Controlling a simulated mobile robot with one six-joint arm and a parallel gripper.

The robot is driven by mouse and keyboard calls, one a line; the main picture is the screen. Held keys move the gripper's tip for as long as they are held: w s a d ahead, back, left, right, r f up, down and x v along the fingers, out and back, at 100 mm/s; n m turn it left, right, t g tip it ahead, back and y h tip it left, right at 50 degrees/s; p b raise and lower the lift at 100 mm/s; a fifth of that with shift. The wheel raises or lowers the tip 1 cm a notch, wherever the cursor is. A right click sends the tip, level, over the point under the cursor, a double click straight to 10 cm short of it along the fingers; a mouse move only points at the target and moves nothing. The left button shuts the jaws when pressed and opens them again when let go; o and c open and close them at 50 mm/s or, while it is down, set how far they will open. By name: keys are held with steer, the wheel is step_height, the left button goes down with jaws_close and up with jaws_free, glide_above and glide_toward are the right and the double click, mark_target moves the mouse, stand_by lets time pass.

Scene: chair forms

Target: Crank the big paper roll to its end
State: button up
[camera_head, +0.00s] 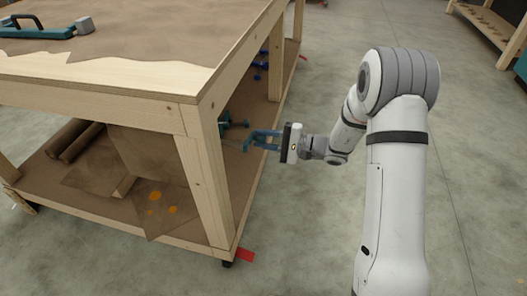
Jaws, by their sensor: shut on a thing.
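A wooden workbench (120,95) fills the left side. A wide brown paper sheet (150,157) hangs under its top behind the front rail, and its lower end lies on the lower shelf. The big roll itself is hidden by the rail and the corner leg. My gripper (250,143), with blue fingers, reaches in from the right to the bench's side, just behind the front corner leg. It is shut on the crank, whose handle is small and mostly hidden by the fingers and the leg.
Brown paper rolls (72,141) lie on the lower shelf (190,225) at left. Teal clamps (233,121) show behind the leg. A teal tool (40,31) lies on the bench top. A red piece (245,254) is by the front foot.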

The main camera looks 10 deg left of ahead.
steer(key=n+b, duration=0.2)
steer(key=r+n+b, duration=0.1)
steer(key=n+b, duration=0.1)
steer(key=b, duration=0.1)
steer(key=shift+r, duration=0.2)
steer(key=shift+s+r+n+b, duration=0.1)
steer(key=shift+r+n+b, duration=0.6)
steer(key=shift+n+b, duration=0.35)
steer(key=o, duration=1)
steer(key=d, duration=0.2)
steer(key=d+p, duration=0.1)
steer(key=d, duration=0.2)
steer(key=d+p, duration=0.1)
steer(key=d, duration=0.1)
steer(key=shift+s+d, duration=0.3)
steer(key=shift+d, duration=0.1)
